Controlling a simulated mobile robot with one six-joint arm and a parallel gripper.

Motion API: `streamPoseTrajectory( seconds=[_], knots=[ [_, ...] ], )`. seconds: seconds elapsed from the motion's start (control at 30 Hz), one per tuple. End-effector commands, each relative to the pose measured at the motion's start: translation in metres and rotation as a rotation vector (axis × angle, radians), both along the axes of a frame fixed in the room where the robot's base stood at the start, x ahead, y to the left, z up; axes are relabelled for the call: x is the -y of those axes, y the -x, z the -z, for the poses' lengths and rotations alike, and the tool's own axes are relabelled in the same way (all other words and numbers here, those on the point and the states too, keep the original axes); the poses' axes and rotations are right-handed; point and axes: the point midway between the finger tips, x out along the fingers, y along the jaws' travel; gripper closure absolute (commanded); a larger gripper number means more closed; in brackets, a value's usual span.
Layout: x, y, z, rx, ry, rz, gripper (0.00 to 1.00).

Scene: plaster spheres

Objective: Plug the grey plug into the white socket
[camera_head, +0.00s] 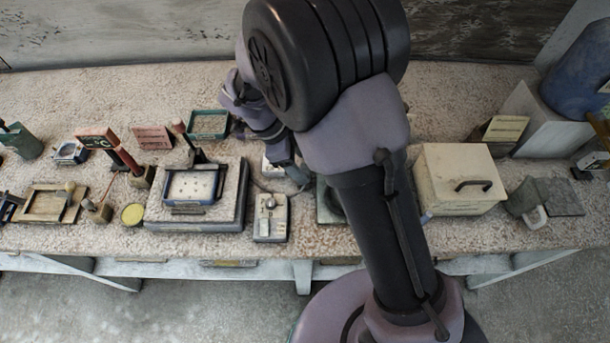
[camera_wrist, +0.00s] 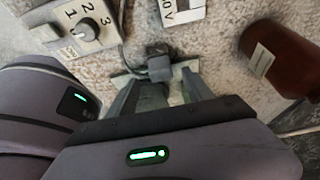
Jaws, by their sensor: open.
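The grey plug (camera_wrist: 159,69) is in the middle of the wrist view, over a pale flat piece (camera_wrist: 118,77) on the rough tabletop. A dark cable runs from its side. My gripper (camera_wrist: 158,90) is open, with one finger on each side of the plug's near end; I cannot tell whether either finger touches it. The white socket (camera_wrist: 182,12), with a partly cut-off label ending in "0V", is at the top edge, apart from the plug. In the head view my gripper (camera_head: 286,158) is low over the table, and my arm hides much of that spot.
A dial box (camera_wrist: 82,28) with numbers stands upper left in the wrist view; it also shows in the head view (camera_head: 270,218). A reddish-brown labelled object (camera_wrist: 282,58) is at the right. A framed tray (camera_head: 193,188) and a cream box (camera_head: 459,180) stand on either side of my arm.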

Motion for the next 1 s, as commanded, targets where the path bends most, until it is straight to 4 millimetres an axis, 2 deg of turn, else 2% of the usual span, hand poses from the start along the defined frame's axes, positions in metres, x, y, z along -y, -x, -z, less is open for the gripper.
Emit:
streamPoseTrajectory(
  seconds=[0.03,0.13,0.4,0.7,0.93,1.0],
  knots=[
    [0.004,0.001,0.015,-0.003,0.002,0.001,0.4],
    [0.01,0.0,0.029,-0.001,0.001,0.002,0.4],
    [0.012,0.0,0.032,-0.001,0.0,0.0,0.4],
    [0.012,0.0,0.032,-0.001,0.0,0.0,0.99],
    [0.012,0.0,0.031,-0.001,0.0,0.0,1.0],
    [0.011,0.0,0.023,0.001,-0.001,0.001,1.0]
  ],
)
